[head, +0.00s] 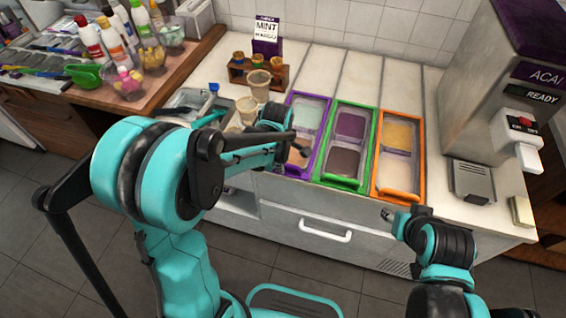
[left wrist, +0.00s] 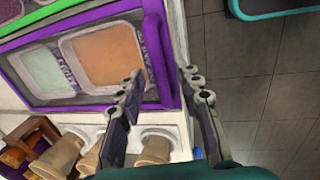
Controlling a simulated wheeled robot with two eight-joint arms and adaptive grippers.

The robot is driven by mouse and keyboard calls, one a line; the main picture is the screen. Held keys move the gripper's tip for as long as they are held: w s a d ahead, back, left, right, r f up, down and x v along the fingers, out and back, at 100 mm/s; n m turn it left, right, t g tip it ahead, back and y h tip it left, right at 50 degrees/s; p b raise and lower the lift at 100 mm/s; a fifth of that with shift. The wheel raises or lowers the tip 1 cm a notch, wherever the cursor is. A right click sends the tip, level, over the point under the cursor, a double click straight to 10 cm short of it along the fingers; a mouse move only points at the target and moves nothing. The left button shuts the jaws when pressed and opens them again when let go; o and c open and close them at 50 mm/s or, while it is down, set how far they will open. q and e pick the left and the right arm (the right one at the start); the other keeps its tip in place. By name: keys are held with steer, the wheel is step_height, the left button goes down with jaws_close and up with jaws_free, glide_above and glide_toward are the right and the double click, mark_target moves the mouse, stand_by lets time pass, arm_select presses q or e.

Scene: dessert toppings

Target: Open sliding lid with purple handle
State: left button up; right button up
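The purple-framed sliding lid (head: 325,115) covers the leftmost of three topping bins on the counter. A pale mint and an orange-brown topping show through it. In the left wrist view, the purple front bar (left wrist: 155,38), which looks like the handle side, runs along the counter edge. My left gripper (left wrist: 160,78) is open and empty, its fingers appearing on either side of that bar; contact cannot be told. In the head view my left gripper (head: 292,150) partly hides the purple lid's front. My right gripper (head: 388,214) is low in front of the counter, its fingers too small to judge.
A green-framed bin (head: 349,130) and an orange-framed bin (head: 398,150) stand to the right. Tan cups (head: 259,84) stand close on the left. The acai machine (head: 500,100) is at the right. The floor in front of the counter is clear.

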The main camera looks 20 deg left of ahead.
arm_select(q)
steer(key=shift+f, duration=0.1)
jaws_close()
